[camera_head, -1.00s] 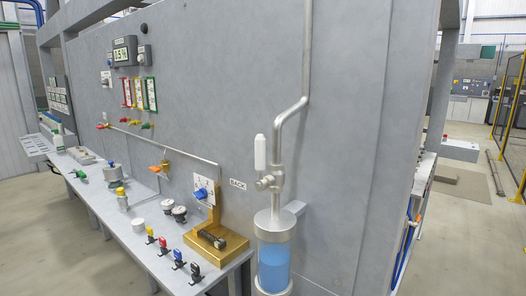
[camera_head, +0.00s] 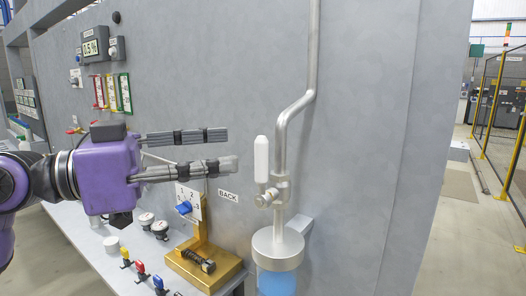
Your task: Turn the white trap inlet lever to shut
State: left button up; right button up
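The white trap inlet lever (camera_head: 261,158) stands upright beside the grey vertical pipe, just above the valve body (camera_head: 268,196). Below the valve is the trap pot (camera_head: 278,248) with a metal lid and blue liquid. My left gripper (camera_head: 231,149) comes in from the left with its two long grey fingers apart, one above the other, pointing right at the lever. The fingertips end to the left of the lever, with a gap in the picture. Nothing is between the fingers. My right gripper is not in view.
The grey pipe (camera_head: 281,130) bends up the panel behind the lever. A "BACK" label (camera_head: 228,196) is on the panel.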

aim_at(259, 151)
pick_arm(q)
jog(key=p+x, duration=0.1)
jog(key=x, duration=0.2)
jog(key=p+x, duration=0.1)
jog(key=x, duration=0.3)
jog(key=shift+s+r, duration=0.1)
jog(key=shift+r, duration=0.1)
jog(key=shift+d+f, duration=0.2)
jog(key=shift+d, duration=0.05)
grip_shut()
